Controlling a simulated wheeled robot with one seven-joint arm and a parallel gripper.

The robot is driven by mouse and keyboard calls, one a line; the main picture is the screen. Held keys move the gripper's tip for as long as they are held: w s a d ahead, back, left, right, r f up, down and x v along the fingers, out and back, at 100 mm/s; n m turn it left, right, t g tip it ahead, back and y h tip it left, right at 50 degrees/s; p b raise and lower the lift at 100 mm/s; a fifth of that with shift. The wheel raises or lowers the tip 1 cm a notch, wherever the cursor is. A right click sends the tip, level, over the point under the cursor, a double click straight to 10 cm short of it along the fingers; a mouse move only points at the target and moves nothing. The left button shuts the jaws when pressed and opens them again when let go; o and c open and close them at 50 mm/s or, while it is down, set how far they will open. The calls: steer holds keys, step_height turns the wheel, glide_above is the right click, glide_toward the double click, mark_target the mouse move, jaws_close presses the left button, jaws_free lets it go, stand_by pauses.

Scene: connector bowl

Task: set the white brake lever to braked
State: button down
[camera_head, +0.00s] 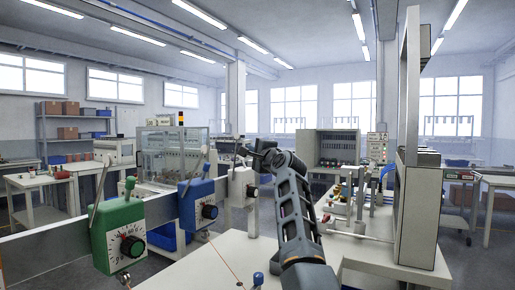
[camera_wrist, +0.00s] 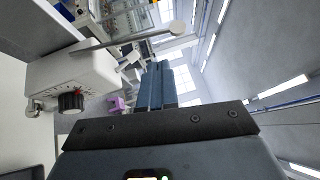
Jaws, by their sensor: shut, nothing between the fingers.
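The white brake unit (camera_head: 241,187) is a white box with a dark knob, mounted on a grey rail. In the wrist view the white unit (camera_wrist: 75,78) shows its red scale and black knob at left. Its lever (camera_wrist: 125,39) is a thin grey rod with a round pale end, reaching toward the upper middle. In the head view this lever is small and hard to make out beside my gripper. My gripper (camera_head: 258,152) is near the top of the white unit. In the wrist view its blue-grey fingers (camera_wrist: 156,72) are shut and empty, apart from the rod.
A green unit (camera_head: 118,235) and a blue unit (camera_head: 198,204), each with its own lever, sit on the rail (camera_head: 158,210) to the left. A white table (camera_head: 225,262) lies in front. A tall pale frame (camera_head: 415,205) stands at right.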

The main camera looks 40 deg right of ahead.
steer(key=shift+s+a+r+b, duration=0.1)
steer(key=shift+s+a+r, duration=0.15)
steer(key=shift+s, duration=0.4)
steer(key=shift+s+a+r+b, duration=0.1)
steer(key=shift+s+a+r, duration=0.15)
steer(key=shift+s, duration=0.35)
steer(key=shift+s+a+r+b, duration=0.1)
steer(key=shift+s+a+r, duration=0.15)
steer(key=shift+s, duration=0.4)
